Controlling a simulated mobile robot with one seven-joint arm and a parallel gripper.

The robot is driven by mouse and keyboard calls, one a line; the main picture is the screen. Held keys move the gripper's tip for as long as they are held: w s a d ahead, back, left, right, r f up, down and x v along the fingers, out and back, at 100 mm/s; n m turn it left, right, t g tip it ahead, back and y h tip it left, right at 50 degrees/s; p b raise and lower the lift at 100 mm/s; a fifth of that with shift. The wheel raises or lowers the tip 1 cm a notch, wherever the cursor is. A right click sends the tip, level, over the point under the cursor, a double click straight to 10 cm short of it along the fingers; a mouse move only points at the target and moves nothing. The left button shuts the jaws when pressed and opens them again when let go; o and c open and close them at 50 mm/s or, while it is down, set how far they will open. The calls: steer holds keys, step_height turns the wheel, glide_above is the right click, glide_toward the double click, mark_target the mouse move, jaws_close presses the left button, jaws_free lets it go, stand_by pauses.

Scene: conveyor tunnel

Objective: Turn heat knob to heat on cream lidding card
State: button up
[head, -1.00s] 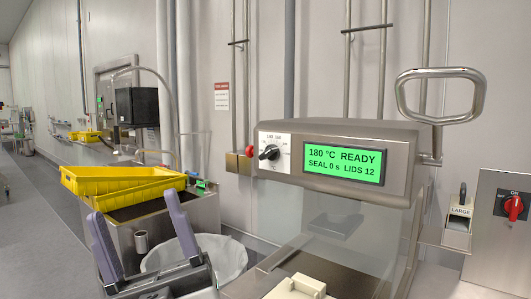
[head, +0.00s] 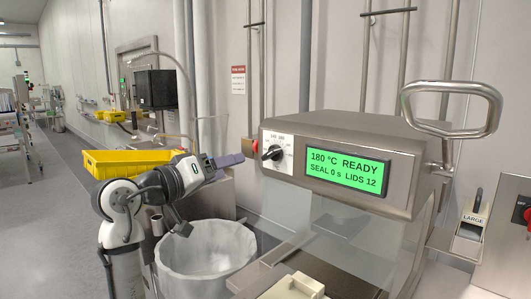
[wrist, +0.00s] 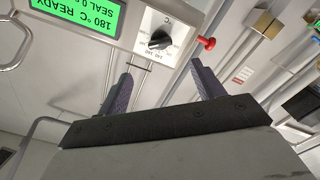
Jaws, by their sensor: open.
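The black heat knob (head: 272,153) sits on a white dial plate at the left of the steel sealer's front panel. It also shows in the wrist view (wrist: 159,40), but its exact pointer setting is too small to read. The green display (head: 347,171) beside it reads 180 °C READY, SEAL 0 s, LIDS 12. My gripper (head: 230,160) is just left of the knob in the head view, its fingers pointing toward the panel. In the wrist view my gripper (wrist: 160,75) is open and empty, with the knob beyond the gap between the fingertips, apart from them. I cannot make out a cream lidding card.
A bent steel handle (head: 452,105) rises at the sealer's right. A lined bin (head: 205,262) and yellow crate (head: 125,163) are below and left. A cream block (head: 294,287) lies at the front.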

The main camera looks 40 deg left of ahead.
mark_target(266, 156)
steer(key=w+p, duration=0.1)
steer(key=w, duration=0.3)
steer(key=w+p, duration=0.1)
steer(key=w, duration=0.3)
steer(key=w+d+p, duration=0.1)
steer(key=w, duration=0.4)
steer(key=shift+p, duration=0.3)
